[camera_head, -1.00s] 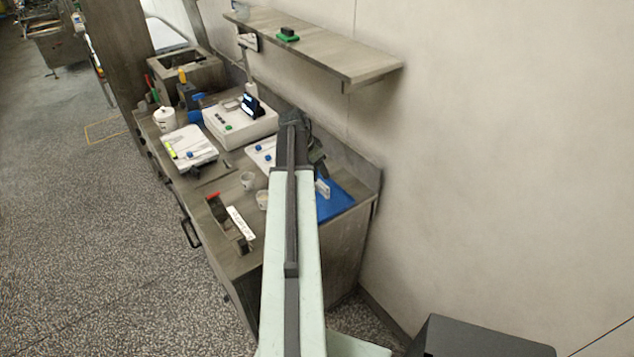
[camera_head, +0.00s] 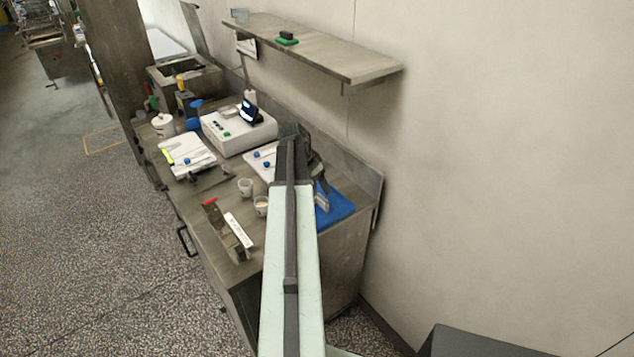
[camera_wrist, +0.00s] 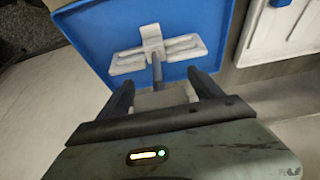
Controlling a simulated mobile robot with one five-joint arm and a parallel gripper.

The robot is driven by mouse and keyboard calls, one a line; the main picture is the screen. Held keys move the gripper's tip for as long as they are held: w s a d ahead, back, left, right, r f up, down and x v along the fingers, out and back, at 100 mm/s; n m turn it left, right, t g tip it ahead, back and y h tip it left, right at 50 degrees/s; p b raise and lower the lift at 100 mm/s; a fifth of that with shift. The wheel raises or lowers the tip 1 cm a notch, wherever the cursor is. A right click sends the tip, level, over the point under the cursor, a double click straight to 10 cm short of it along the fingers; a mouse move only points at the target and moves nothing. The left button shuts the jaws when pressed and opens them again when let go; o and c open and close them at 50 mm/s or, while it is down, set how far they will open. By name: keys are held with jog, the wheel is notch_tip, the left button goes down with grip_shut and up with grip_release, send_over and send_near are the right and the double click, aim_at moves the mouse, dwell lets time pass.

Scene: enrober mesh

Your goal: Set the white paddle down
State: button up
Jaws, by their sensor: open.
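The white paddle (camera_wrist: 155,50) shows in the wrist view on a blue mat (camera_wrist: 90,35), with a broad white head and a dark shaft running toward me. A pale part at the near end of the shaft lies between my fingers. My gripper (camera_wrist: 160,77) is open, one finger on each side of the shaft, with gaps visible. In the head view the blue mat (camera_head: 338,207) is at the right end of the bench; my arm hides much of it. A pale piece on it is probably the paddle. Whether the paddle rests fully flat is hard to tell.
A white board (camera_head: 262,158) lies beside the mat. Cups (camera_head: 245,186), a labelled holder (camera_head: 238,229) and a white machine (camera_head: 237,128) stand on the bench (camera_head: 205,193). A shelf (camera_head: 330,55) juts from the wall above.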

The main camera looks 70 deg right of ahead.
jog(key=shift+r+p, duration=0.45)
jog(key=shift+r, duration=0.05)
jog(key=p+v, duration=1)
jog(key=v, duration=0.1)
jog(key=shift+a, duration=0.15)
jog(key=shift+w+r, duration=0.1)
jog(key=shift+r, duration=0.05)
